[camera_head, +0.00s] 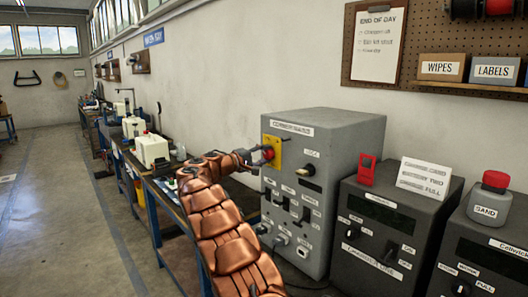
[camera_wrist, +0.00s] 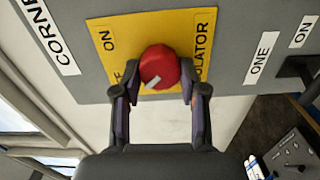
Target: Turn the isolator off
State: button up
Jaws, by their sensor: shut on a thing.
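The isolator's red round knob (camera_head: 267,153) sits on a yellow plate (camera_head: 275,140) at the upper left of the grey cabinet's front. In the wrist view the knob (camera_wrist: 160,66) is at the upper middle, with a white mark on its lower edge. The plate (camera_wrist: 130,30) reads "ON" at its left and "ISOLATOR" at its right; a second position label is mostly hidden by a finger. My gripper (camera_head: 259,155) reaches the knob from the front left. Its two fingers, also in the wrist view (camera_wrist: 160,78), are shut on the knob, one on each side.
A workbench with machines runs along the wall at left. The floor (camera_head: 60,215) there is clear.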

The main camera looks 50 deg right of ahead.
jog(key=shift+n, duration=0.4)
jog(key=o, duration=1.1)
jog(key=shift+o, duration=0.2)
jog(key=shift+a, duration=0.1)
jog(key=w+a, duration=0.1)
jog(key=a, duration=1)
jog(key=shift+w+a, duration=0.2)
jog(key=shift+a, duration=0.2)
